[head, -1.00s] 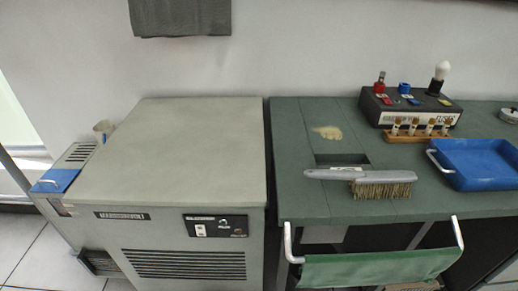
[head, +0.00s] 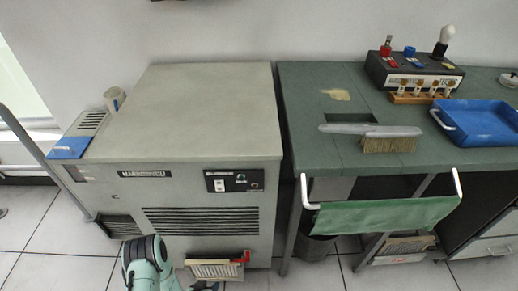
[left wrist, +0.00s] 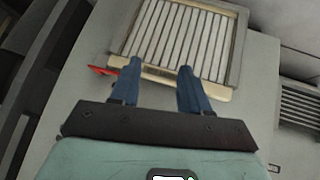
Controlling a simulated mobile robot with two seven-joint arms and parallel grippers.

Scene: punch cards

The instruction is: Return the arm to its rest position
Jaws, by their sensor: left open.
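My left gripper (left wrist: 156,68) shows in the left wrist view with its two blue fingers apart and nothing seen between them. Its fingers point toward a slatted panel (left wrist: 180,42) with a pale frame, low on the front of the grey cabinet. A red piece (left wrist: 103,70) lies beside the left finger in that view. In the head view my left arm comes in at the bottom, and the gripper (head: 207,287) is mostly cut off by the lower edge. The slatted panel (head: 215,269) and its red tab (head: 246,257) are just right of it. My right gripper is not seen.
The grey cabinet (head: 200,110) stands left of a green bench (head: 310,110) holding a brush (head: 390,140), a blue tray (head: 485,125) and a switch box (head: 410,75). A green cloth (head: 385,216) hangs on a front rail. Tiled floor (head: 60,245) lies open at left.

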